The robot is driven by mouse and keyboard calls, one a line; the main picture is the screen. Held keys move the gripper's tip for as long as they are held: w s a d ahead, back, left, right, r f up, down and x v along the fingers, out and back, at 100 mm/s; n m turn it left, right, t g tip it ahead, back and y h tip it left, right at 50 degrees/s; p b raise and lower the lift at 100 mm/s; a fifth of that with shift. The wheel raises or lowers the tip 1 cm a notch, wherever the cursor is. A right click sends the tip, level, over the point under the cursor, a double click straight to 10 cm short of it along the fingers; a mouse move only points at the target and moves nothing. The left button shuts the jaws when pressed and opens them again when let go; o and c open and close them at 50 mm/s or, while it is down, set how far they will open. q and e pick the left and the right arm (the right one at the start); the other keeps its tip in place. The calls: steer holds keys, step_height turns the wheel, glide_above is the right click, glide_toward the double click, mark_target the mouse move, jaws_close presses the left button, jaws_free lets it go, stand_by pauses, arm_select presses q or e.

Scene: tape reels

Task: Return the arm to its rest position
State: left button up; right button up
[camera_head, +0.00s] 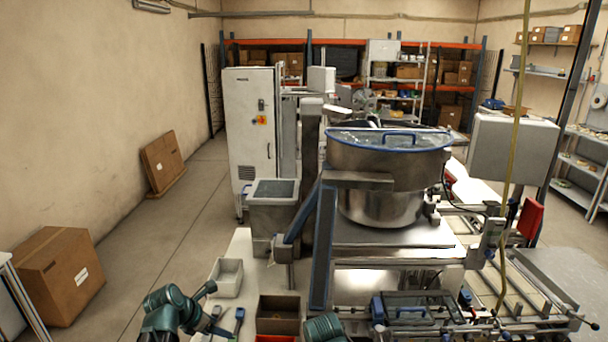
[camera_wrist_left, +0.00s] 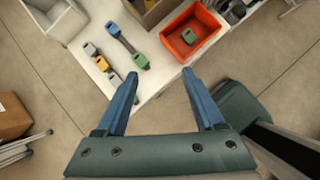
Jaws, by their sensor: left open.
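My left gripper (camera_head: 218,308) is at the bottom of the head view, over the front end of the white table. In the left wrist view its two blue fingers (camera_wrist_left: 160,75) are spread apart with nothing between them. Beyond the fingertips, several small pieces with blue, yellow and green parts lie on the table (camera_wrist_left: 153,87). A red bin (camera_wrist_left: 172,42) with a green piece inside (camera_wrist_left: 189,36) stands beside them. A teal part of my right arm (camera_head: 325,328) shows at the bottom edge of the head view; its fingers are not visible.
A pale bin (camera_head: 227,279) and a brown bin (camera_head: 278,318) stand on the table. A steel machine with a round bowl (camera_head: 385,170) fills the right side. A cardboard box (camera_head: 58,275) stands on the floor at left, with open floor between it and the table.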

arm_select(q)
steer(key=s+d+f+m+g+y+b, duration=0.2)
steer(key=s+d+f+m+b, duration=0.3)
steer(key=m, duration=1.1)
steer(key=s+d+f+m+g+y+b, duration=0.3)
steer(key=s+d+f+m+b, duration=0.3)
steer(key=s+d+f+m, duration=0.4)
steer(key=s+d+m, duration=0.1)
steer(key=d+m, duration=0.1)
steer(key=m, duration=0.4)
steer(key=shift+d, duration=0.25)
arm_select(e)
step_height(320, 180, down, 12)
steer(key=shift+w+d, duration=0.15)
steer(key=shift+w, duration=0.1)
